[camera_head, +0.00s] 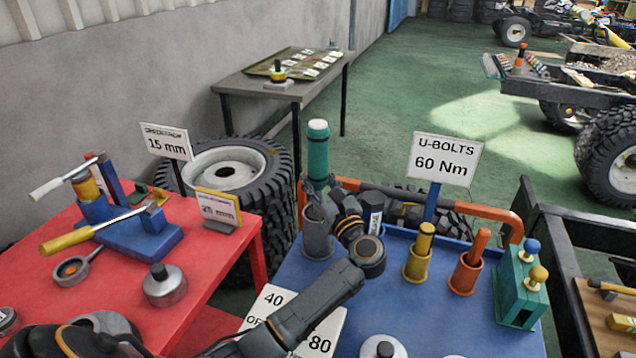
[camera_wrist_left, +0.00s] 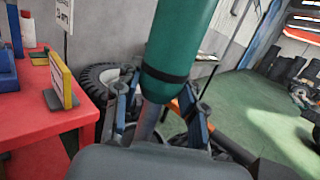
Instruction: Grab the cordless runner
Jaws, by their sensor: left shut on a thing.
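The cordless runner (camera_head: 318,152), a teal cylinder with a pale cap and a dark band, stands upright above a grey holder (camera_head: 317,240) at the blue table's left side. My left gripper (camera_head: 321,188) is shut on its lower part. In the left wrist view the runner's teal body (camera_wrist_left: 182,42) rises between the two fingers (camera_wrist_left: 160,108). The gripper hides the runner's lower end, so I cannot tell whether it still sits in the holder. My right gripper is not in view.
The blue table (camera_head: 450,322) also holds a yellow tool (camera_head: 425,243), an orange tool (camera_head: 473,252), a green block with knobs (camera_head: 515,293) and a U-BOLTS sign (camera_head: 446,158). An orange rail (camera_head: 425,196) runs behind. A red table (camera_head: 207,262) with tools stands left.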

